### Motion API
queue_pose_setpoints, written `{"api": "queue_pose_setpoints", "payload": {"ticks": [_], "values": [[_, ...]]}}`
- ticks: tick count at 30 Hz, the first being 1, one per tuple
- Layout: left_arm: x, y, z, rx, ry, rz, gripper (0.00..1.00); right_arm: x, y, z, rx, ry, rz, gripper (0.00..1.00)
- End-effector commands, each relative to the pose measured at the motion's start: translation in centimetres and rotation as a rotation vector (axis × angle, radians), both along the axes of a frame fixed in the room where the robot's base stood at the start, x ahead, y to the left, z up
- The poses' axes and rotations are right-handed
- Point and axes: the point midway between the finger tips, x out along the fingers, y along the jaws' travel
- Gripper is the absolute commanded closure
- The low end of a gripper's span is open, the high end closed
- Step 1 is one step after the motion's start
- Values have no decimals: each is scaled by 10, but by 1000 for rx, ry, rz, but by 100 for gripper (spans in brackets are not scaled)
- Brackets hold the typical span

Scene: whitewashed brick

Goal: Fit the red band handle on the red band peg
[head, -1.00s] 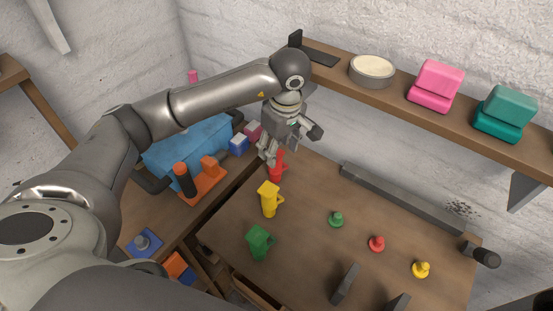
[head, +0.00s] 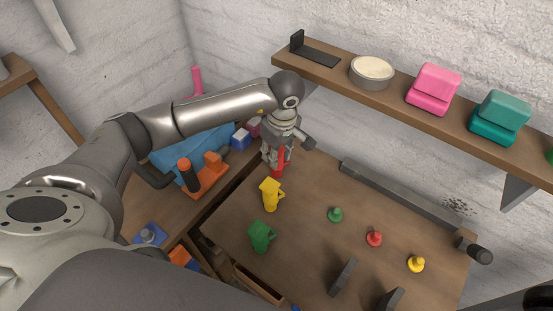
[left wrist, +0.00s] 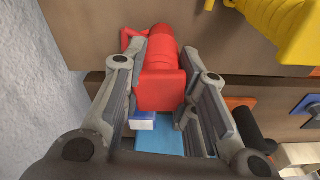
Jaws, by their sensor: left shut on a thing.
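My left gripper (head: 277,165) is shut on the red handle (head: 282,155) at the far left corner of the workbench. In the left wrist view the red handle (left wrist: 162,80) sits between the two fingers, with its side loop at the upper left. I cannot tell whether its base touches the wood. The red peg (head: 374,239) stands apart on the bench to the right, with nothing on it. My right gripper is not in view.
A yellow handle (head: 270,194) and a green handle (head: 262,237) stand nearby. A green peg (head: 335,215) and a yellow peg (head: 416,264) flank the red peg. A grey bar (head: 400,197) runs along the back edge. A shelf (head: 390,100) overhangs behind.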

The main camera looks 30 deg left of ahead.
Motion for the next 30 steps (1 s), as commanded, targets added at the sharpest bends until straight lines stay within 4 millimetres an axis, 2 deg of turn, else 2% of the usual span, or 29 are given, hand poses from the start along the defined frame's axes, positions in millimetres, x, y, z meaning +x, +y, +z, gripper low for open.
{"api": "queue_pose_setpoints", "payload": {"ticks": [1,3,11,17,22,26,30], "values": [[0,0,0,0,-1,0,94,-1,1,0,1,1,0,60],[0,0,0,0,-1,0,100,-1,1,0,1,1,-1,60],[0,0,1,0,-1,0,100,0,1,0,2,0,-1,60],[1,0,13,1,-1,0,100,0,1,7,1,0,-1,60],[1,0,38,0,-3,-1,100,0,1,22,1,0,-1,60],[-18,-3,60,2,-1,-4,100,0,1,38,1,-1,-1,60],[-44,-8,93,0,-3,-5,100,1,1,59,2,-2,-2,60]]}}
